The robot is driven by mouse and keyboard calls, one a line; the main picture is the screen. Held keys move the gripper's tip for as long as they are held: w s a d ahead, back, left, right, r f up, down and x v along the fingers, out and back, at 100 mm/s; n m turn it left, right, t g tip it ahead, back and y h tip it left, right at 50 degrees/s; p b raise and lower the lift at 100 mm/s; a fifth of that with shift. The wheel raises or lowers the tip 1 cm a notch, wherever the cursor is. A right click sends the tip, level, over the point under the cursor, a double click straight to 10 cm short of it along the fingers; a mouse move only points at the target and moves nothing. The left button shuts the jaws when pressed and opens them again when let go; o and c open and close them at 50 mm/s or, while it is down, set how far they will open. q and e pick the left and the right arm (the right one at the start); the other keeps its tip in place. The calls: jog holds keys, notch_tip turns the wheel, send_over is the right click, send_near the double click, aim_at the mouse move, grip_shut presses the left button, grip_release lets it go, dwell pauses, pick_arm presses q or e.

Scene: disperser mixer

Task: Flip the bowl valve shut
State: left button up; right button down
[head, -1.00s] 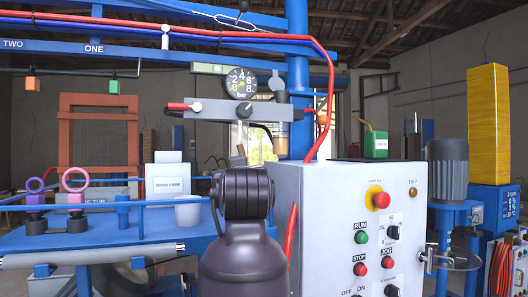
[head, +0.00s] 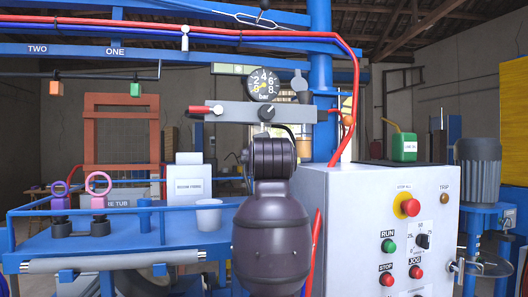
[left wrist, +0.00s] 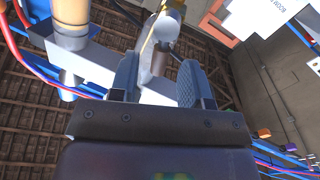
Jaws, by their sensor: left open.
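A grey valve block (head: 240,113) hangs under the pressure gauge (head: 262,84), with a red-handled lever (head: 200,109) pointing left and a small black knob on its face. No label shows which control is the bowl valve. My left arm stands just in front of and below this block in the head view and hides its own fingertips. In the left wrist view my left gripper (left wrist: 157,80) is open, its two fingers apart. A pale grey bar and a rounded grey part (left wrist: 164,32) show beyond and between the fingers; contact cannot be told. My right gripper is not in view.
A white control cabinet (head: 330,210) with buttons stands close on the right of my arm. A blue post (head: 320,60) with red and blue hoses rises behind. A blue bench (head: 190,245) with a roller and a white cup (head: 209,214) lies left.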

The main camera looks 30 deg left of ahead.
pick_arm(q)
jog(key=shift+x, duration=1)
grip_shut()
jog(key=shift+w+d+r+m, duration=0.1)
jog(key=shift+w+d+m, duration=0.1)
jog(key=shift+m, duration=0.65)
jog(key=shift+w+d+m, duration=0.15)
jog(key=shift+m, duration=0.7)
grip_release()
